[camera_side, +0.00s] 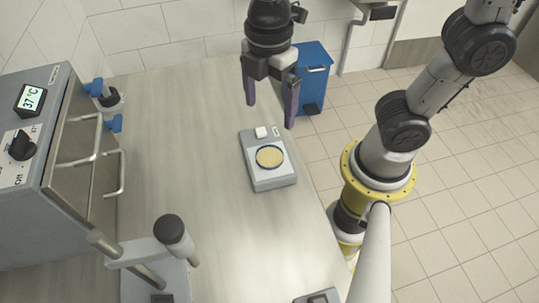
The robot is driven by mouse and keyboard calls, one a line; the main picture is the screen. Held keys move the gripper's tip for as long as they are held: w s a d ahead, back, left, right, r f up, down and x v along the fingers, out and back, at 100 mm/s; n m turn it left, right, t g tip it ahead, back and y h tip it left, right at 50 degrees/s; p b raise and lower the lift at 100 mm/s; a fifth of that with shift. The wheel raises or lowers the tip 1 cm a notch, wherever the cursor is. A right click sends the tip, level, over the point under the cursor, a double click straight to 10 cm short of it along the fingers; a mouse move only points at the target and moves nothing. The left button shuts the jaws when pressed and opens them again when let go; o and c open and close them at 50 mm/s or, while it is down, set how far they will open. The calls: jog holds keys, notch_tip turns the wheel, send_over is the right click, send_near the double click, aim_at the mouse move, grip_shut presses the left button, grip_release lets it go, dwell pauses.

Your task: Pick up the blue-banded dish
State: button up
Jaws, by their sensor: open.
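The blue-banded dish (270,157) is a small round dish with a pale yellow top and a dark blue rim. It lies flat on a grey device (273,181) with a white block at its back end. My gripper (270,114) hangs above and behind the dish in the side view. Its two purple-grey fingers are spread apart with nothing between them. The fingers appear apart from the dish, but the exact height above it is hard to tell.
A grey incubator-like box (30,170) with a 37 °C display and metal handles stands at the left. A stand with a dark-topped cylinder (172,232) is at the front left. Another small device (318,297) is cut off at the bottom. A blue bin (313,75) stands beyond the table (190,130), whose middle is bare.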

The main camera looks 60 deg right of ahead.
aim_at(271, 153)
notch_tip(271, 153, down, 13)
jog(key=shift+s+d+f, duration=0.1)
jog(key=shift+s+f, duration=0.05)
jog(key=shift+f, duration=0.05)
jog(key=c, duration=1.4)
jog(key=shift+r, duration=0.1)
